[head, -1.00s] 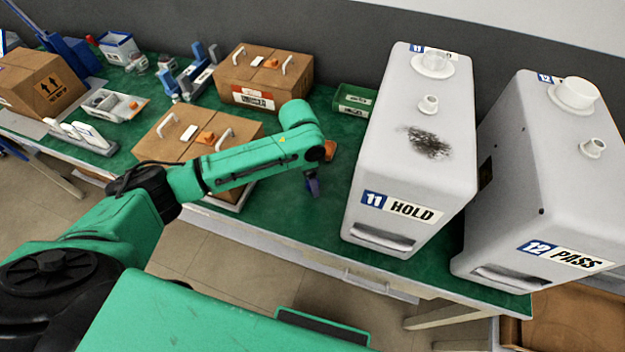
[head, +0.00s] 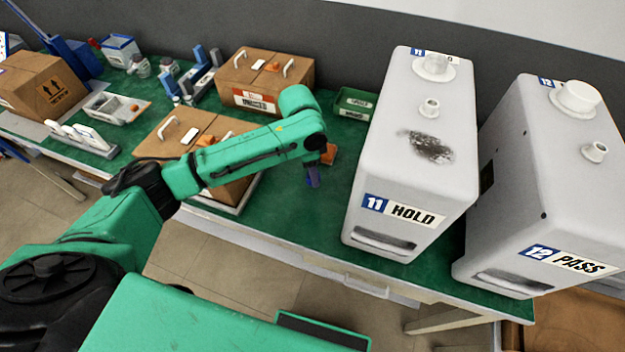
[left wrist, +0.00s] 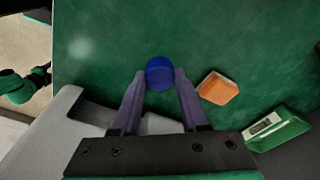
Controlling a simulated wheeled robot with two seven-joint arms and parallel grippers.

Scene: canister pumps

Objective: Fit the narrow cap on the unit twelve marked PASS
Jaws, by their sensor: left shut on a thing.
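Unit twelve (head: 530,200) is a white canister at the right with a PASS label (head: 580,264). Its top has a wide white neck or lid (head: 576,97) and a small narrow spout (head: 596,152). My left gripper (head: 313,181) is left of unit eleven, over the green table. In the left wrist view its purple fingers (left wrist: 159,78) are shut on a round blue cap (left wrist: 159,72). In the head view the cap is too small to make out clearly. My right gripper is not in view.
Unit eleven (head: 415,180), marked HOLD and stained dark, stands between my left gripper and unit twelve. An orange block-like piece (left wrist: 218,88) lies beside the cap. A green bin (left wrist: 278,130) is near it. Cardboard boxes (head: 265,75) stand at the left.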

